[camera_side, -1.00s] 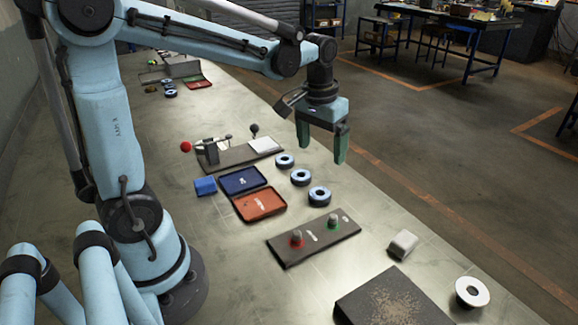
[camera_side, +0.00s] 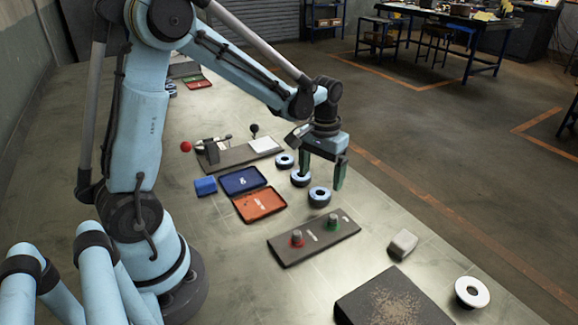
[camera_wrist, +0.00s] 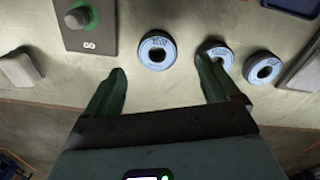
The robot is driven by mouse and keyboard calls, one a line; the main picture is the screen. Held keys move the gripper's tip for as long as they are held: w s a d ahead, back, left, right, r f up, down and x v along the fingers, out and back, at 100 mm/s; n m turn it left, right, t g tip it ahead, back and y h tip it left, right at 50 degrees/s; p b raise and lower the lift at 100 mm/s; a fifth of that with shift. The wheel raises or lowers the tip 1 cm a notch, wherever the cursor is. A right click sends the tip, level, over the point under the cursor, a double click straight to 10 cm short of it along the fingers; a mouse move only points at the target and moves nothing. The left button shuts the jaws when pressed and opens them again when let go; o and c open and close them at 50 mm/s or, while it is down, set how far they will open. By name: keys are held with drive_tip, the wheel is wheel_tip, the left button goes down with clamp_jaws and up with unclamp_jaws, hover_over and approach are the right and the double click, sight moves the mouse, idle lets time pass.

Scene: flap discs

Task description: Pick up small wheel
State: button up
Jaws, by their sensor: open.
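Three blue-rimmed discs with dark centre holes lie flat in a row on the bench: a near one (camera_side: 320,196), a middle one (camera_side: 300,178) and a far one (camera_side: 285,160). They look close in size; I cannot tell which is the small wheel. In the wrist view they show as a left disc (camera_wrist: 157,50), a middle disc (camera_wrist: 214,47) and a right disc (camera_wrist: 262,68). My gripper (camera_side: 322,181) is open, empty and pointing down near the near and middle discs. In the wrist view its right finger partly covers the middle disc; the left disc lies ahead, between the finger directions.
A dark plate (camera_side: 285,254) with red-ringed and green-ringed pegs lies nearer the camera. Blue (camera_side: 229,191) and orange (camera_side: 268,216) trays and a blue block (camera_side: 205,187) lie left. A grey block (camera_side: 403,243) and white ring (camera_side: 472,292) lie right. The bench edge runs beyond the discs.

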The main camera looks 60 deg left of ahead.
sight(320, 188)
drive_tip(key=f, duration=0.5)
drive_tip(key=shift+d, duration=0.2)
drive_tip(key=shift+r, duration=0.1)
drive_tip(key=c, duration=1.2)
